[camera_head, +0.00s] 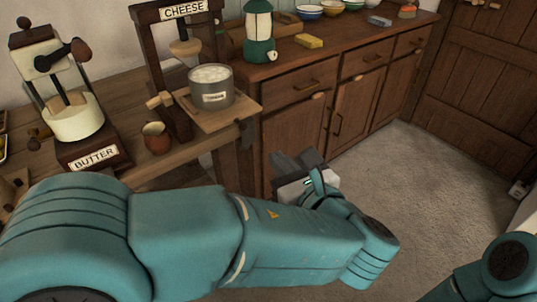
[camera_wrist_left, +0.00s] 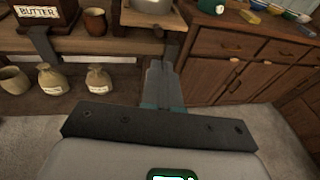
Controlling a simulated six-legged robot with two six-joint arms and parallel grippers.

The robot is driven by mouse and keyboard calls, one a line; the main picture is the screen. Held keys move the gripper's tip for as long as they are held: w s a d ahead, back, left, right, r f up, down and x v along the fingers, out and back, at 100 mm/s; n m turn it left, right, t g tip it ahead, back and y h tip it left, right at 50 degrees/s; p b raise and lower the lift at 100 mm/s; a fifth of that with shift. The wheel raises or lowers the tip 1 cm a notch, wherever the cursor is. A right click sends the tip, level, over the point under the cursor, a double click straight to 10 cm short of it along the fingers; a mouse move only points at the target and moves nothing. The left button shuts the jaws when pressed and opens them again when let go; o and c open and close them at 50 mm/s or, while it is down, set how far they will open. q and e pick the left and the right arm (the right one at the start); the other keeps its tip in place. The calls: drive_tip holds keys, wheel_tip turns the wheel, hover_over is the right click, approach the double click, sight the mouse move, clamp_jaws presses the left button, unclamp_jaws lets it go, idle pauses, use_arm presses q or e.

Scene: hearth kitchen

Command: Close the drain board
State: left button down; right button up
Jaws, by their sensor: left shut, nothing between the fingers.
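The drain board (camera_head: 217,120) is a light wooden board sticking out from the front of the cheese press (camera_head: 148,45). A grey metal pot (camera_head: 212,88) with white contents and a label stands on it. The board also shows at the top of the left wrist view (camera_wrist_left: 143,20). My left gripper (camera_head: 290,165) is shut and empty, below and to the right of the board, in front of the cabinet side; its arm partly hides it. In the left wrist view, the closed fingers (camera_wrist_left: 163,75) point toward the area beside the board, apart from it. My right gripper is out of view.
A small brown cup (camera_head: 156,138) and the butter churn (camera_head: 75,120) stand left of the press. A wooden cabinet (camera_head: 300,125) with a green lantern (camera_head: 259,35) stands to the right. Sacks (camera_wrist_left: 98,80) sit on a low shelf.

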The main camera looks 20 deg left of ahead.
use_arm(q)
drive_tip(key=b, duration=0.2)
approach(221, 108)
drive_tip(key=d+f, duration=0.2)
drive_tip(key=d, duration=0.1)
drive_tip(key=shift+d, duration=0.25)
drive_tip(key=w+a, duration=0.2)
drive_tip(key=a, duration=0.1)
drive_tip(key=w+a+p, duration=0.1)
drive_tip(key=w+a, duration=0.2)
drive_tip(key=a, duration=0.1)
drive_tip(key=w+a+p, duration=0.1)
drive_tip(key=w+a, duration=0.2)
drive_tip(key=shift+a, duration=0.2)
drive_tip(key=shift+w+a, duration=0.1)
drive_tip(key=shift+a, duration=0.15)
drive_tip(key=shift+a+r, duration=0.1)
drive_tip(key=shift+r, duration=0.1)
drive_tip(key=shift+r, duration=0.1)
